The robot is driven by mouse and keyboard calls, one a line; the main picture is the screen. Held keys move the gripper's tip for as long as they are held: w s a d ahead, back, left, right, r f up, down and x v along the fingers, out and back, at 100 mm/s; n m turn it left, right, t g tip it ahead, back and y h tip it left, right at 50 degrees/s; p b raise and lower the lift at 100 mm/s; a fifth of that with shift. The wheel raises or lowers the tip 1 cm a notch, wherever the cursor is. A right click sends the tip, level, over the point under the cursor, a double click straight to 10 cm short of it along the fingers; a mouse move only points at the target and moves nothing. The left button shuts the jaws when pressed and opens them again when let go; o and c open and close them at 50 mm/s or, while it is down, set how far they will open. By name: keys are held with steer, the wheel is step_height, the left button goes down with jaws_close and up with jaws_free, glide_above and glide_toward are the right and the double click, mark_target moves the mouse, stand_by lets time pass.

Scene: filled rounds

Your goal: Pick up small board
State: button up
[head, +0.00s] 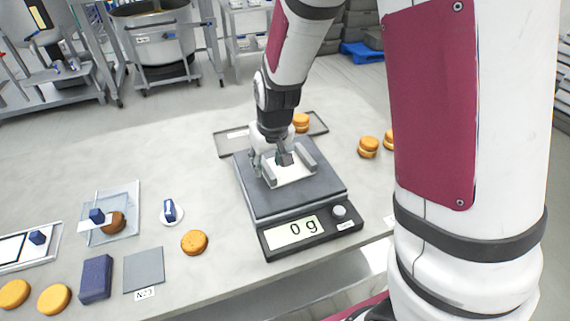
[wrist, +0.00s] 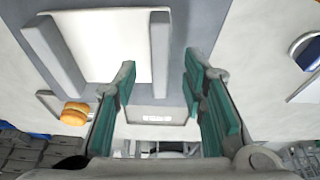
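The small board (head: 292,173) is a white plate with a grey upright bar along each of two sides. It lies on the dark top of the digital scale (head: 262,207), whose display reads 0 g. In the wrist view the white board (wrist: 108,45) fills the upper left. My gripper (head: 272,172) is over the board and hides part of it. In the wrist view its teal-padded fingers (wrist: 160,80) are apart, and the end of the board's right bar (wrist: 160,52) appears between them. I cannot tell whether they touch it.
A grey tray (head: 229,145) with filled rounds lies behind the scale. Left on the table (head: 200,280) are a clear plate (head: 130,195) with a blue knob, a blue-handled disc (head: 171,212), a round (head: 194,242), a blue block (head: 96,278) and a grey square (head: 143,270).

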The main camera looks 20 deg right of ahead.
steer(key=shift+x, duration=1.2)
steer(key=shift+f, duration=0.15)
steer(key=shift+c, duration=0.5)
jaws_close()
